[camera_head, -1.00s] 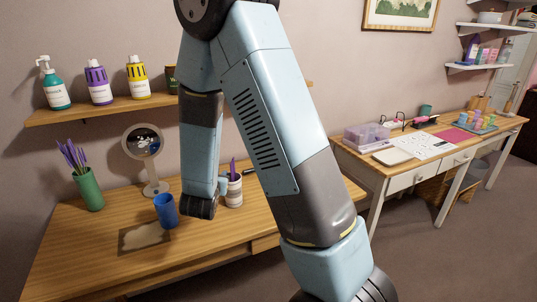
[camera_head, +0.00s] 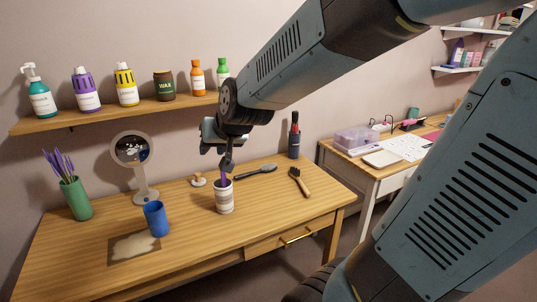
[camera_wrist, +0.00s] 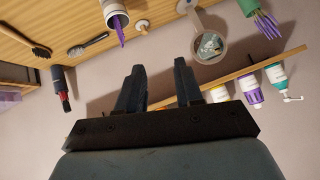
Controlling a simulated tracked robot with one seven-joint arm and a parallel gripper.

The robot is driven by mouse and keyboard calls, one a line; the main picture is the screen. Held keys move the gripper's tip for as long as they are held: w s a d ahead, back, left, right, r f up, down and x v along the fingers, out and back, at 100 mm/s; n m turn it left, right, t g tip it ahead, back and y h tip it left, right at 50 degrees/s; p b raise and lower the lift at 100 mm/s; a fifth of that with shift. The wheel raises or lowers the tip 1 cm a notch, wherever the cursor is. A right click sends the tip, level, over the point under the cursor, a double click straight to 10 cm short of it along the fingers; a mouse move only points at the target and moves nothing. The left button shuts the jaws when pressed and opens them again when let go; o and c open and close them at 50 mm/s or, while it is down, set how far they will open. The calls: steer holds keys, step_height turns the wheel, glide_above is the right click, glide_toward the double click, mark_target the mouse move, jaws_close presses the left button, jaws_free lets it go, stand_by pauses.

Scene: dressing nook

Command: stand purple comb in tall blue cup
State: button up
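The purple comb (camera_head: 223,181) stands in a white cup with grey bands (camera_head: 224,198) on the wooden desk. In the wrist view the comb (camera_wrist: 120,34) sticks out of the white cup (camera_wrist: 114,14), beyond my fingers and apart from them. The tall blue cup (camera_head: 156,219) stands upright on the desk to the left and looks empty; it does not show in the wrist view. My gripper (camera_head: 227,162) is above and behind the white cup in the head view. In the wrist view my gripper (camera_wrist: 158,76) is open, with nothing between its fingers.
A round mirror (camera_head: 132,150) and a green vase (camera_head: 76,199) stand at the desk's left. A black brush (camera_head: 256,173), a wooden brush (camera_head: 300,182) and a dark bottle (camera_head: 294,138) are on the right. A shelf (camera_head: 150,110) with several bottles hangs above.

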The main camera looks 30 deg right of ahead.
steer(key=s+d+r+g+h, duration=0.1)
steer(key=s+d, duration=0.2)
steer(key=s, duration=0.5)
steer(key=s+d+r+n+g+h, duration=0.1)
steer(key=s+d+r+g, duration=0.1)
steer(key=s, duration=0.7)
steer(key=shift+d+r, duration=0.3)
steer(key=shift+d, duration=0.35)
steer(key=shift+w, duration=0.1)
